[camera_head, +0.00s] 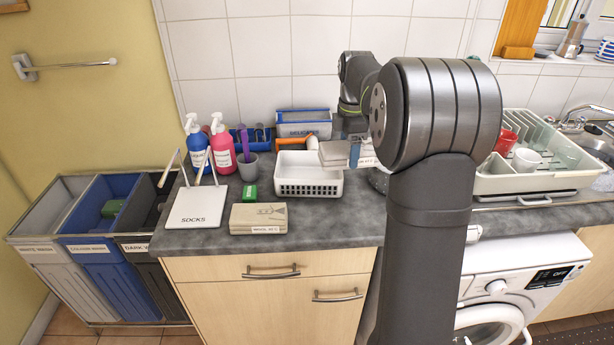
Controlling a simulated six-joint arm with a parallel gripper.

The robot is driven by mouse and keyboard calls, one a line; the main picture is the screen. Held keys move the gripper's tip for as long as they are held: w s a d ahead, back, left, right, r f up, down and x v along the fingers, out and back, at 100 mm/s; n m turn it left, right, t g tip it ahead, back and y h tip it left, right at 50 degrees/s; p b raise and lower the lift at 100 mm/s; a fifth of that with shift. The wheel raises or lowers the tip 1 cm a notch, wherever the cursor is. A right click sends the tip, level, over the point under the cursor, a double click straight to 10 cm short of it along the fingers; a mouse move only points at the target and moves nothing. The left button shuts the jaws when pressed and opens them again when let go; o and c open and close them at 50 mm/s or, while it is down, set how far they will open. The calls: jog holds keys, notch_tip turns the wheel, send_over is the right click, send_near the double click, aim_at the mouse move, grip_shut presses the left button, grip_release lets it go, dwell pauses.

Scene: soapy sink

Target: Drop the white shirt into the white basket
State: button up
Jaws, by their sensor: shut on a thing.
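A folded pale, off-white cloth, which looks like the white shirt (334,153), is held above the counter near the back wall. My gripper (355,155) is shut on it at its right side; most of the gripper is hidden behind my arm. A small white slatted basket (309,189) stands on the counter, just below and left of the cloth. The cloth overlaps its right back corner in the picture; I cannot tell whether they touch. On the floor at far left is a pale hamper (62,252) with a whites label, first in a row of three.
Beside it are a blue hamper (95,263) and a dark hamper (148,268). A dish rack (525,180) is at right.

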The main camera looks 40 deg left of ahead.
jog(key=a+r, duration=0.2)
jog(key=a, duration=1)
notch_tip(320, 180, down, 6)
jog(key=shift+w+f, duration=0.15)
jog(key=shift+w, duration=0.3)
jog(key=shift+a, duration=0.1)
jog(key=o, duration=1.1)
jog(key=shift+o, duration=0.2)
notch_tip(320, 180, up, 18)
jog(key=shift+f, duration=0.25)
